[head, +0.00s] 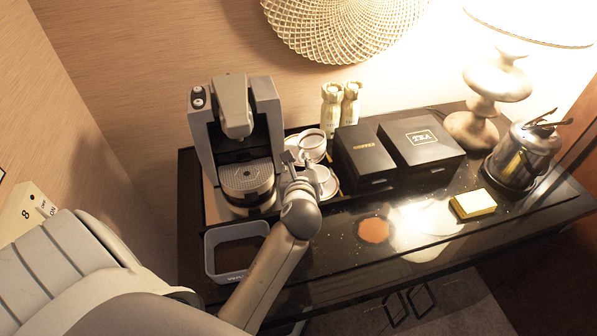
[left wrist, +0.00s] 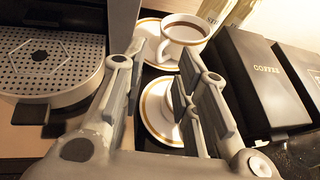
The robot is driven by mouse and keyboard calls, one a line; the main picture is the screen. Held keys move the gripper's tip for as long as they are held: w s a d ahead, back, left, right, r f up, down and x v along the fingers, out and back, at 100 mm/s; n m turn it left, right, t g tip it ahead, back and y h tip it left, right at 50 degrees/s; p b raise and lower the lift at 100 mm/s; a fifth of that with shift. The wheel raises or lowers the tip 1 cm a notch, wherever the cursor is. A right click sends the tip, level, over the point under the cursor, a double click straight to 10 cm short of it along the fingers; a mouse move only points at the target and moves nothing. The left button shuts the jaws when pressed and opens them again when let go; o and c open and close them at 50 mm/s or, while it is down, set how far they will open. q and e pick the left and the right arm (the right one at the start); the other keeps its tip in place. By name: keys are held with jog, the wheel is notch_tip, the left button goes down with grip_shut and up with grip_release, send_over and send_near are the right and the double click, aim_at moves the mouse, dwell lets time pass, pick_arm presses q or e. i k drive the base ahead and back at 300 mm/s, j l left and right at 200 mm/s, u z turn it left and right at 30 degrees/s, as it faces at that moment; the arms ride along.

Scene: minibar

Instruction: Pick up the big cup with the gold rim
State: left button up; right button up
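A big white cup with a gold rim (head: 312,143) stands upright on a gold-rimmed saucer at the back, beside the coffee machine. It also shows in the left wrist view (left wrist: 186,37), with brown liquid inside. A nearer saucer (left wrist: 150,122) holds a smaller white cup, mostly hidden behind my right-hand finger. My left gripper (head: 296,160) is over the nearer saucer, just in front of the big cup. In the left wrist view the gripper (left wrist: 163,50) has its fingers apart with nothing held between them. My right gripper is not in view.
The coffee machine (head: 238,140) stands close on the left. Two black boxes, coffee (head: 364,155) and tea (head: 420,140), stand on the right, with bottles (head: 331,108) behind. A grey bin (head: 216,258), yellow sponge (head: 473,204), kettle (head: 523,155) and lamp are around the counter.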

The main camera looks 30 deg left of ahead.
aim_at(312, 141)
jog(key=k+l, duration=0.8)
jog(key=l, duration=0.05)
